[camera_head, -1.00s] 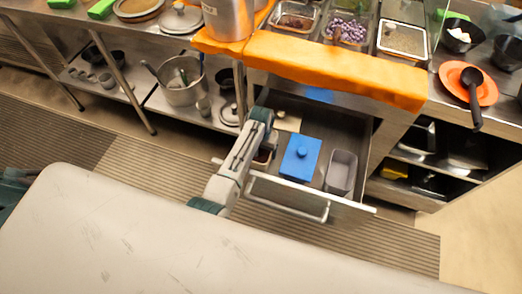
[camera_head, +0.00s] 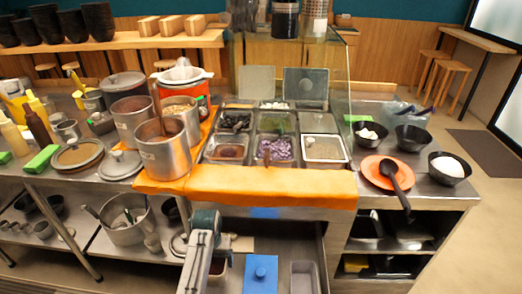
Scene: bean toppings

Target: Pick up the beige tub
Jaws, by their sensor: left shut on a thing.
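The beige tub (camera_head: 243,244) shows as a small pale patch at the back left of the open drawer, mostly hidden by my left arm and the drawer's shade. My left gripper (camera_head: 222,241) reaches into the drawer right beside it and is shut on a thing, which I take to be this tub. The fingertips are hard to make out. My right gripper is not in view.
The drawer also holds a blue lidded box (camera_head: 261,274), a grey tub (camera_head: 304,277) and a dark-filled container (camera_head: 218,267) beside my arm. An orange cloth (camera_head: 250,188) hangs over the counter edge above. Pots and topping pans crowd the counter.

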